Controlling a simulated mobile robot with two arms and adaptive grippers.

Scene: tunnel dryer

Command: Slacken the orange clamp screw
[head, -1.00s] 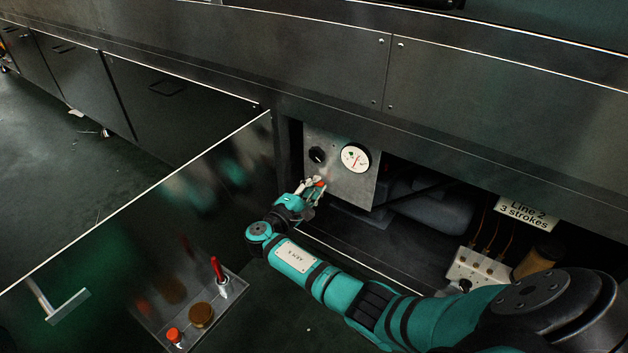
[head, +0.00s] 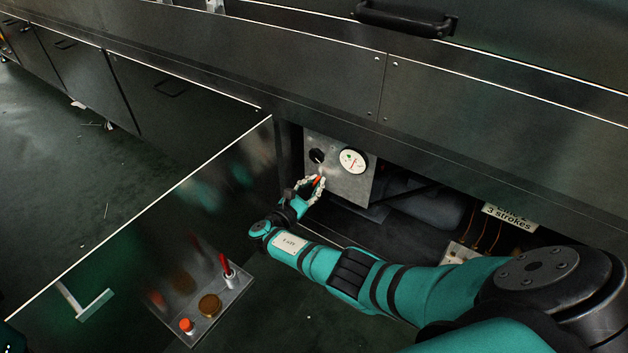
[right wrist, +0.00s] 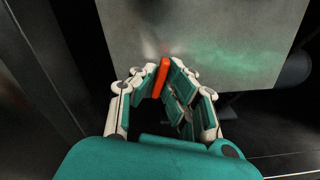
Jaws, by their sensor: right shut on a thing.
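The orange clamp screw (head: 318,181) is on the lower part of the grey metal panel (head: 349,188), below the black knob and the dial. In the right wrist view its bar-shaped orange head (right wrist: 161,79) stands close to upright, leaning slightly right at the top. My right gripper (head: 315,186) is shut on it, with a finger on each side of the orange head, as the right wrist view also shows (right wrist: 159,85). The fingers hide part of the screw and where it meets the panel.
A black knob (head: 317,156) and a white dial (head: 353,160) sit just above. The open door (head: 130,235) at the left carries a tray (head: 213,318) with a red-handled item (head: 227,268). A "3 strokes" sign (head: 510,217) hangs at the right. Dark pipework fills the opening.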

